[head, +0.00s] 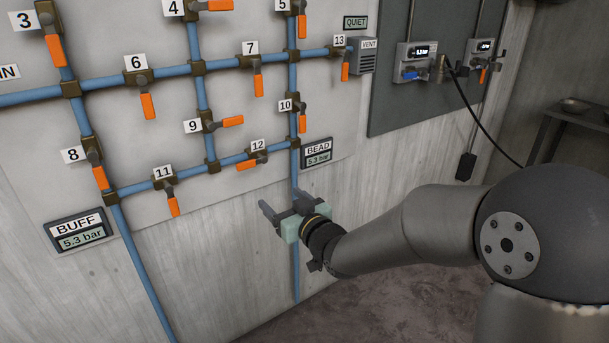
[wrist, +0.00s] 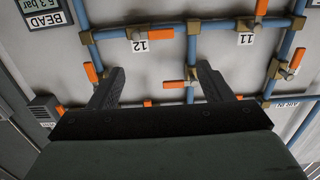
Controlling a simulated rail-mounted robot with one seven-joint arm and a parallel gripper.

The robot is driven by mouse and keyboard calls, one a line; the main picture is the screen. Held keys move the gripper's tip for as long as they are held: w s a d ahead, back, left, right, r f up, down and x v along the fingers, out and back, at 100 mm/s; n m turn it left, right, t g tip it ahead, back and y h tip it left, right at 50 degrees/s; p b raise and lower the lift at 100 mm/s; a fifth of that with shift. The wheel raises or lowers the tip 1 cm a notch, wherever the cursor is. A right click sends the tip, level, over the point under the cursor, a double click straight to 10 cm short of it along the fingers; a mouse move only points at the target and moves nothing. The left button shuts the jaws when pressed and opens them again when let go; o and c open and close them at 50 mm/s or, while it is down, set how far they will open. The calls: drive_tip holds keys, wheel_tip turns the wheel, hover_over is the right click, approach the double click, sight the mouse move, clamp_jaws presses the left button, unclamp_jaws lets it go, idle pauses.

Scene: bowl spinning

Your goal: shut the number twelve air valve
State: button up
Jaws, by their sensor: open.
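The number twelve valve (head: 257,156) sits on a sloping blue pipe in the lower right of the wall panel, with its "12" label just above it. Its orange handle (head: 246,164) points left and lies along the pipe. In the wrist view, which is upside down, the orange handle (wrist: 161,33) shows near the top, beside the inverted label. My gripper (head: 284,204) is open and empty, below and a little right of the valve, apart from it. Both fingers also show in the wrist view (wrist: 158,76), pointing toward the panel. Nothing hides the handle.
Valve 11 (head: 169,190) is to the left, its handle hanging down. Valve 10 (head: 301,108) is above right, also with its handle down. The BEAD display (head: 317,152) reads 5.3 bar, just right of valve twelve. A vertical blue pipe (head: 296,271) runs behind my gripper.

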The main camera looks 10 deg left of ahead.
sight(248, 166)
drive_tip(key=x, duration=1.7)
drive_tip(key=shift+w+a+r, duration=0.15)
drive_tip(key=shift+a+r, duration=0.05)
drive_tip(key=shift+r, duration=0.05)
drive_tip(key=c, duration=1.4)
drive_tip(key=shift+d+f, duration=0.1)
